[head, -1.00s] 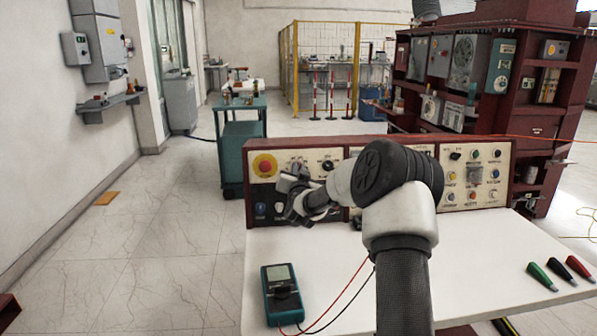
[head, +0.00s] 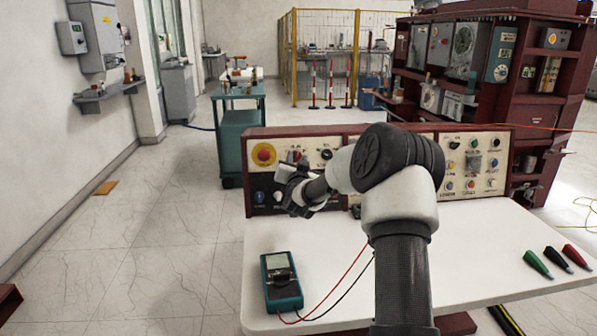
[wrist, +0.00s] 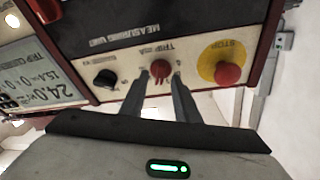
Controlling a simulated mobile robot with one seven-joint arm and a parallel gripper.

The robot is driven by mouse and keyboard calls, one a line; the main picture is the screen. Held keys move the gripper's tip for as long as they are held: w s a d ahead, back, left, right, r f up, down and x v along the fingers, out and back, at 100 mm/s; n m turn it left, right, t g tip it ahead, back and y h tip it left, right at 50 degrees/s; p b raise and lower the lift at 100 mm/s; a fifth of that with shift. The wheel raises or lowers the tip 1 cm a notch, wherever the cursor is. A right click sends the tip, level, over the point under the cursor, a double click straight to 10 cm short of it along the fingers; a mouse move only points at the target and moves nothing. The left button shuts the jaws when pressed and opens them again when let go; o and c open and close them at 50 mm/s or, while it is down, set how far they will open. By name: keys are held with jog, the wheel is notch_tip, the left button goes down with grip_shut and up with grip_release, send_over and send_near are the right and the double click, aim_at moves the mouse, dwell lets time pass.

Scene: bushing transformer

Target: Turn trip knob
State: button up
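The red trip knob (wrist: 159,68) shows in the wrist view on the cream face of the control panel, under lettering that reads TRIP mA. My gripper (wrist: 160,76) is open, its two fingertips on either side of the knob with small gaps showing. I cannot tell whether the fingertips reach past the knob's face. In the head view my gripper (head: 297,170) is at the left part of the panel (head: 263,131), and its fingers largely hide the knob there.
The red stop button (wrist: 228,73) on its yellow disc is beside the trip knob, and a black knob (wrist: 105,78) is on the other side. A teal multimeter (head: 282,284) with leads lies on the white table (head: 450,270). Coloured probes (head: 553,261) lie at right.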

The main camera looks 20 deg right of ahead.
jog(key=p+v, duration=0.2)
jog(key=v, duration=1.4)
jog(key=shift+s, duration=0.25)
